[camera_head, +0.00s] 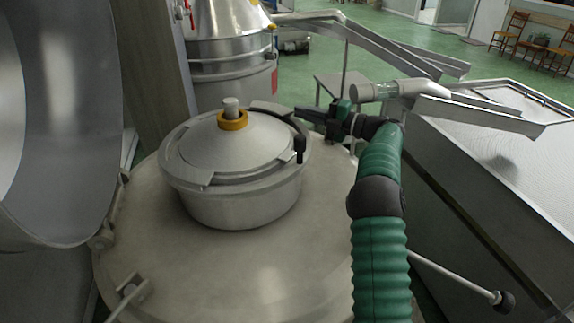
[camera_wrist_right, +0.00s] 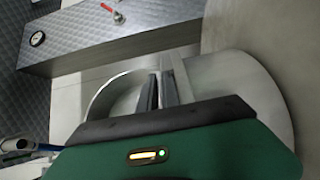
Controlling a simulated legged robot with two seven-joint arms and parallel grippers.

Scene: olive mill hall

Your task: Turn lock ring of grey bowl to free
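The grey bowl (camera_head: 240,208) is a round metal vessel on top of a large pale tank. It carries a domed grey lid (camera_head: 215,150) with a yellow collar (camera_head: 232,120) and a pale knob. A flat metal lock ring (camera_head: 235,181) runs around the lid's edge, with a dark upright handle (camera_head: 300,150) at its right side. My right gripper (camera_head: 303,113) points left at the far right edge of the ring, behind the handle. In the right wrist view its dark fingers (camera_wrist_right: 158,92) are close together in front of round metal; what lies between them is unclear. My left gripper is out of view.
The large tank's lid (camera_head: 240,270) spreads below the bowl. A big metal drum (camera_head: 60,110) stands close at left, and a metal vessel (camera_head: 230,60) behind. A steel trough (camera_head: 490,150) and pipes are at right. Green floor shows beyond.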

